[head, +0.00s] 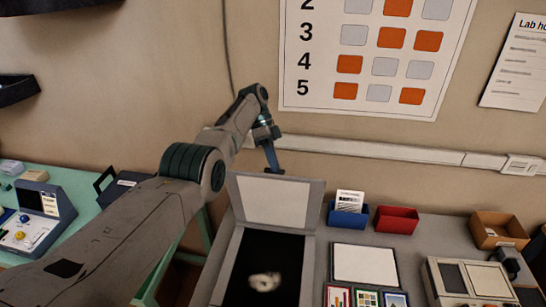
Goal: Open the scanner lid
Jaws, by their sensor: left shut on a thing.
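The scanner (232,262) stands on the grey table at the lower centre. Its lid (275,203) is raised and stands steeply at the back, pale inner panel facing me. The dark glass bed below is exposed, with a blurred whitish spot or object (264,282) on it. My left arm reaches over from the lower left. My left gripper (274,170) is at the lid's top edge, shut on it; the exact contact is partly hidden behind the lid. My right gripper is out of view.
A blue bin (348,219) with cards and a red bin (396,220) stand right of the lid. A white panel (364,263) and small picture cards lie right of the scanner. A cardboard box (498,230) is farther right. The wall with a cable rail (400,152) is close behind.

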